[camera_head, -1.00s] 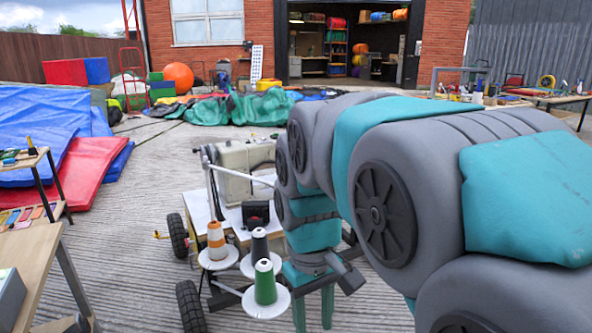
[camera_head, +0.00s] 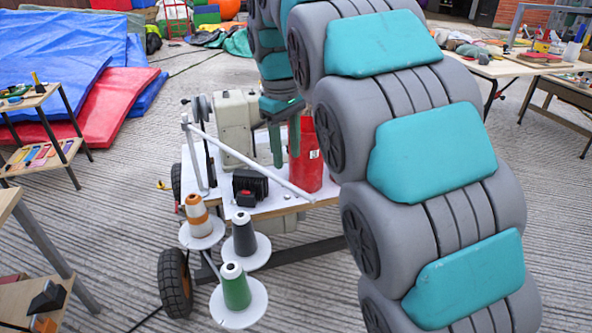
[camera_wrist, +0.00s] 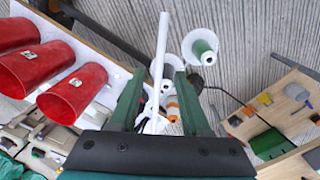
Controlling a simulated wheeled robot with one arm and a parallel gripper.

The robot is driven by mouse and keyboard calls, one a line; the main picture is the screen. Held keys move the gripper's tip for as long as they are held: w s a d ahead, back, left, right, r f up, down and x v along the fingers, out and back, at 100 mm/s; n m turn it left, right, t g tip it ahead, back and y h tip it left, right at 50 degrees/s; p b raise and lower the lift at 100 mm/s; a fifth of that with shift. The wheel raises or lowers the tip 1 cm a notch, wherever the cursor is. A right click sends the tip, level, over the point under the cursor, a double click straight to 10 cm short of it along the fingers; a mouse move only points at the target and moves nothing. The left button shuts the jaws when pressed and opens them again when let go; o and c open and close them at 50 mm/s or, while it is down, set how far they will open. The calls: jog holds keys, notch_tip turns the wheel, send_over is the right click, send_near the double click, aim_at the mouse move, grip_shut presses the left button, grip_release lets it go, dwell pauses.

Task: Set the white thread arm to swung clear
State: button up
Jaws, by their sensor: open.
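The white thread arm (camera_head: 250,158) is a thin white bar. In the head view it runs from the top of a white post (camera_head: 190,145) on the sewing cart down to the right, across the front of the cart top. My gripper (camera_head: 285,160) points down over the cart, behind the bar in this view. In the wrist view the thread arm (camera_wrist: 161,50) stretches through the gap between the two green fingers of my gripper (camera_wrist: 161,74). The fingers are open and hold nothing. Their height above the bar is unclear.
A cream sewing machine (camera_head: 237,125) and red cylinders (camera_head: 305,165) stand on the cart top (camera_head: 275,205). A black box with a red button (camera_head: 250,187) sits below the bar. Orange, dark and green (camera_head: 236,287) thread cones stand at the front. Side tables flank the cart.

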aim_at(290, 184)
jog(key=shift+w+d+f, duration=0.1)
jog(key=shift+d+f, duration=0.05)
jog(key=shift+f, duration=3.25)
grip_shut()
